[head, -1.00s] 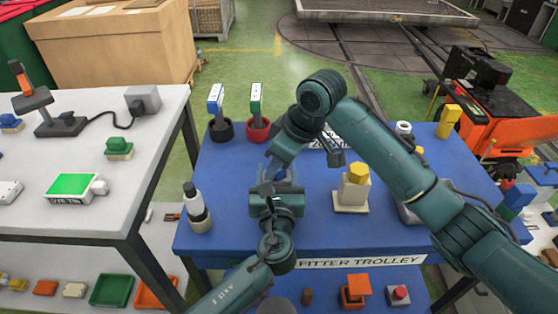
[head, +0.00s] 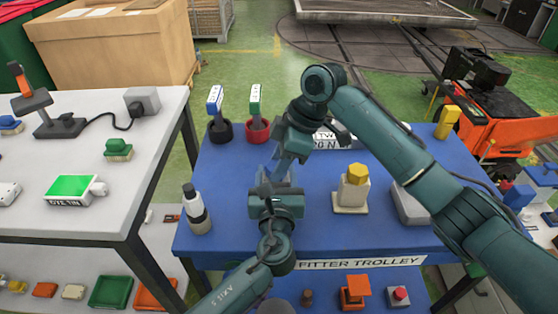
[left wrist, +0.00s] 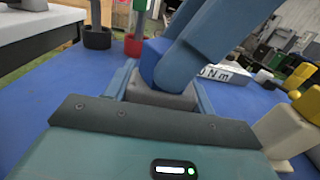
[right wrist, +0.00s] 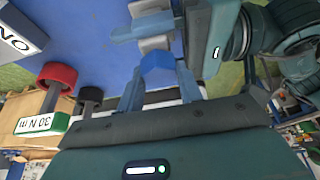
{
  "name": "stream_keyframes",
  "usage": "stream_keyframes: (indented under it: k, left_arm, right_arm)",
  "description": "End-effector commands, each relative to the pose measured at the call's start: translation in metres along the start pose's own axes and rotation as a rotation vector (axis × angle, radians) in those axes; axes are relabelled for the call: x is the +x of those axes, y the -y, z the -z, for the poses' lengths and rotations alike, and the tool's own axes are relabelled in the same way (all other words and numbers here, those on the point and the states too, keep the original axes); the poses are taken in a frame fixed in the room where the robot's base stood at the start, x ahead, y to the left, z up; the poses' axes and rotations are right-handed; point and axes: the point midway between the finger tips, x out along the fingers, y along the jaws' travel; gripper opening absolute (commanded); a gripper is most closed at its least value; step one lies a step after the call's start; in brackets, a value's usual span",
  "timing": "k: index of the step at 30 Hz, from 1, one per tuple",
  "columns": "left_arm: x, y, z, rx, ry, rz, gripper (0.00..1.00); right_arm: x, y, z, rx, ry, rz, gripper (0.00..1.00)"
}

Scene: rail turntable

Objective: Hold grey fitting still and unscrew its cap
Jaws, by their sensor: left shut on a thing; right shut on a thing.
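The grey fitting (left wrist: 160,97) sits low between the fingers of my left gripper (left wrist: 162,88), which is shut on it. In the right wrist view the fitting (right wrist: 156,42) shows beyond its blue cap (right wrist: 157,64). My right gripper (right wrist: 158,78) is shut on the cap. In the left wrist view the cap (left wrist: 153,62) is partly covered by the right fingers and appears right at the fitting; I cannot tell whether there is a gap. In the head view, my left gripper (head: 278,180) and right gripper (head: 284,163) meet over the blue trolley top and largely hide the fitting.
On the blue trolley (head: 240,240) stand a white bottle (head: 196,210), a black cup (head: 220,131) and a red cup (head: 257,129) with tagged tools, and a beige block with a yellow hexagonal top (head: 357,171). A yellow block (head: 447,122) stands far right. The front left is clear.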

Motion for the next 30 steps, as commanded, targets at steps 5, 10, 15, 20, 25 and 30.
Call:
stream_keyframes:
  k: [5,10,15,20,25,30]
  left_arm:
    - [0.0,0.001,0.0,-0.001,0.001,0.003,0.13]
    - [0.0,0.001,0.0,-0.001,0.001,0.002,0.13]
    - [0.0,0.001,0.0,-0.001,0.0,0.001,0.13]
    - [0.0,0.0,0.0,-0.001,0.0,0.001,0.13]
    - [0.0,0.0,0.0,-0.001,0.0,0.0,0.13]
    - [0.0,0.0,0.0,0.0,0.0,0.0,0.13]
  right_arm:
    - [0.002,0.001,0.0,-0.102,0.002,0.047,0.08]
    - [0.001,0.0,0.0,-0.099,0.002,0.044,0.08]
    - [0.001,0.0,0.0,-0.098,0.001,0.042,0.08]
    - [-0.001,0.0,0.001,-0.097,0.001,0.041,0.08]
    - [-0.005,0.0,0.003,-0.098,0.0,0.041,0.08]
    - [-0.009,-0.001,0.004,-0.098,0.0,0.04,0.08]
